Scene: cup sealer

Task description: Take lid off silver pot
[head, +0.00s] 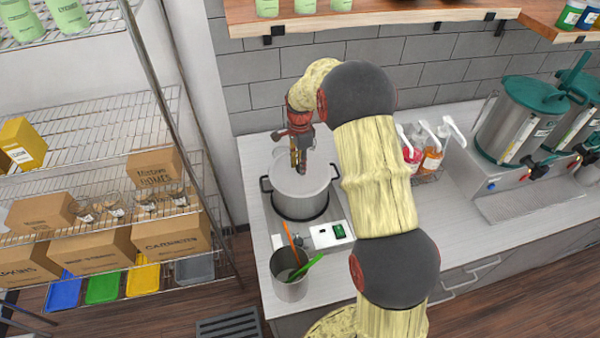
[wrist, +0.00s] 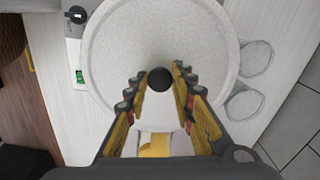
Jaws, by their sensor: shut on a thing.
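The silver pot (head: 300,206) stands on a white-fronted burner unit at the left end of the counter. Its pale round lid (head: 284,181) shows at its top in the head view; I cannot tell whether it rests on the rim or is slightly raised. In the wrist view the lid (wrist: 120,45) fills the upper middle and hides the pot below. My gripper (head: 299,166) points down over the lid's middle. In the wrist view my gripper (wrist: 160,73) is shut on the lid's black knob (wrist: 160,80), which sits between the fingertips.
A metal cup (head: 290,288) with orange and green utensils stands in front of the burner unit (head: 331,234). A basket of bottles (head: 430,160) and green-topped dispensers (head: 515,115) stand to the right. A wire shelf (head: 110,230) is at left. Counter right of my arm (head: 460,225) is clear.

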